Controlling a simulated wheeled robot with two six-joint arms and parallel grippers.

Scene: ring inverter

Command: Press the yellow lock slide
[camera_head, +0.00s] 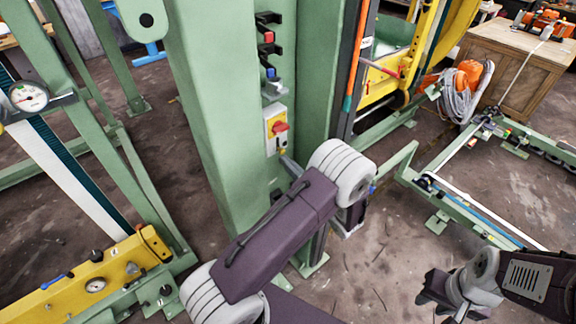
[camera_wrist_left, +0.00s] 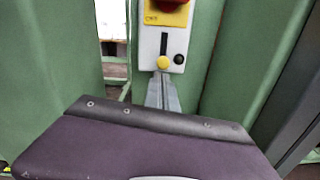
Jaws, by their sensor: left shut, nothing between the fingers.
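The yellow lock slide (camera_wrist_left: 163,62) is a small round yellow knob at the lower end of a dark vertical slot on a white panel (camera_wrist_left: 151,49). In the head view the panel (camera_head: 268,139) is on the green column, and the slide (camera_head: 282,151) is at its lower edge. My left gripper (camera_wrist_left: 163,82) is shut and empty, its tips just below the slide in the picture; I cannot tell whether they touch it. In the head view this gripper (camera_head: 288,161) is partly hidden by my arm. My right gripper (camera_head: 432,292) is far off at lower right, its finger gap unclear.
A red rotary switch (camera_head: 279,127) on a yellow plate is above the slide, and a black button (camera_wrist_left: 179,59) is beside it. Red and blue buttons are higher on the green column (camera_head: 205,120).

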